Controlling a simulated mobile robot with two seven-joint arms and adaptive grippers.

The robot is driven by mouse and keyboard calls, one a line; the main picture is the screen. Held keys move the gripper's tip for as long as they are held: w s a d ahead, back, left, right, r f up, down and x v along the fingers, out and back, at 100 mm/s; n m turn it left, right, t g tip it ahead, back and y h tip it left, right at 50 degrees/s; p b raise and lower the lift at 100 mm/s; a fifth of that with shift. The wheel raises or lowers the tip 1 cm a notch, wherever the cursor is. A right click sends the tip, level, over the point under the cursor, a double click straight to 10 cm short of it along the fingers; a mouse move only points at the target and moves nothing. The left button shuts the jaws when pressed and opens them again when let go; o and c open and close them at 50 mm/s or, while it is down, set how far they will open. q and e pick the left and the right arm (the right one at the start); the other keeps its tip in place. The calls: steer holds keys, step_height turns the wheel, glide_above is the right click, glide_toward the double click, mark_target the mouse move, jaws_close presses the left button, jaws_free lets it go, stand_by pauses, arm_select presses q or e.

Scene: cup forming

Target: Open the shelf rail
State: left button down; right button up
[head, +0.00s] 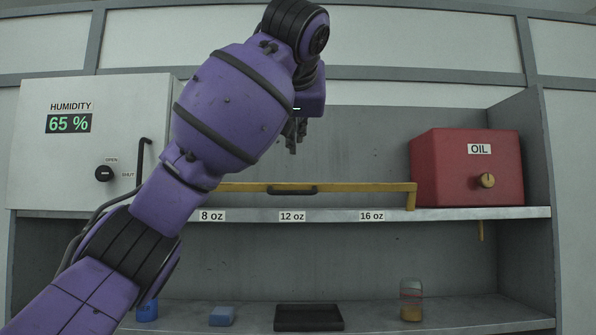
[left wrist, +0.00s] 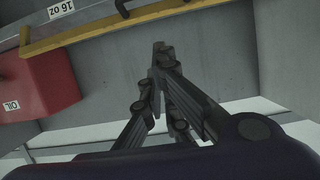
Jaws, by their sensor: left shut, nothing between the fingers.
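The shelf rail is a yellow bar (head: 360,187) along the front of the upper shelf, above the 8 oz, 12 oz and 16 oz labels. A dark handle (head: 292,190) sits at its middle. The rail stands raised across the shelf front. In the left wrist view the rail (left wrist: 110,25) crosses the top, with part of the handle (left wrist: 122,8) at the upper edge. My left gripper (head: 292,148) is above the handle, apart from it, fingers pointing down. In the left wrist view its fingertips (left wrist: 160,48) are together and empty. My right gripper is not in view.
A red OIL box (head: 450,165) stands on the shelf at the right. A white humidity cabinet (head: 60,145) with a dial is at the left. A black tray (head: 308,318), a blue block (head: 222,316) and a jar (head: 411,300) sit on the lower shelf.

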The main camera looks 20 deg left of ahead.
arm_select(q)
steer(key=shift+n, duration=0.3)
steer(key=w+f, duration=0.1)
steer(key=w, duration=0.1)
steer(key=w+a+f, duration=0.1)
steer(key=w+f, duration=0.1)
steer(key=w+a+f, duration=0.1)
steer(key=w+f, duration=0.1)
steer(key=shift+a+f, duration=0.15)
steer(key=shift+f, duration=0.05)
steer(key=shift+s+f, duration=0.25)
steer(key=shift+f, duration=0.3)
steer(key=shift+f, duration=0.1)
